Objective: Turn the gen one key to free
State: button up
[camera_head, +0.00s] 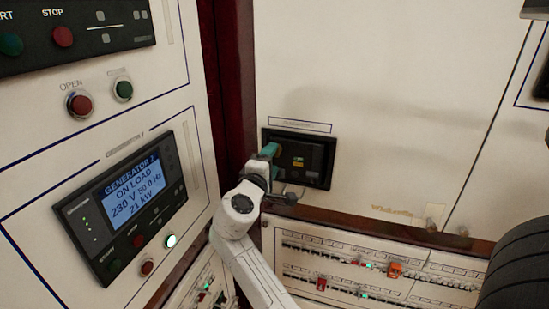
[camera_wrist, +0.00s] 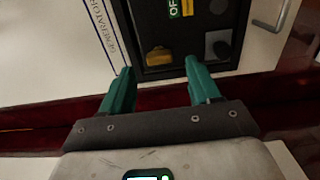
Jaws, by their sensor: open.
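A black recessed panel (camera_head: 320,144) sits in the cream wall in the head view, under a label plate too small to read. In the head view my gripper (camera_head: 269,153) covers the panel's left edge.
A Generator 2 display (camera_head: 135,195) reading "ON LOAD" is on the left cabinet, with push buttons (camera_head: 80,103) above. Breaker rows (camera_head: 365,265) lie below the panel. A dark red post (camera_head: 229,80) stands left of my gripper. A metal handle (camera_wrist: 275,18) is right of the panel.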

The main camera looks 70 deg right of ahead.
jog(key=a+b, duration=0.1)
jog(key=a, duration=0.6)
jog(key=shift+s, duration=0.3)
jog(key=shift+f, duration=0.1)
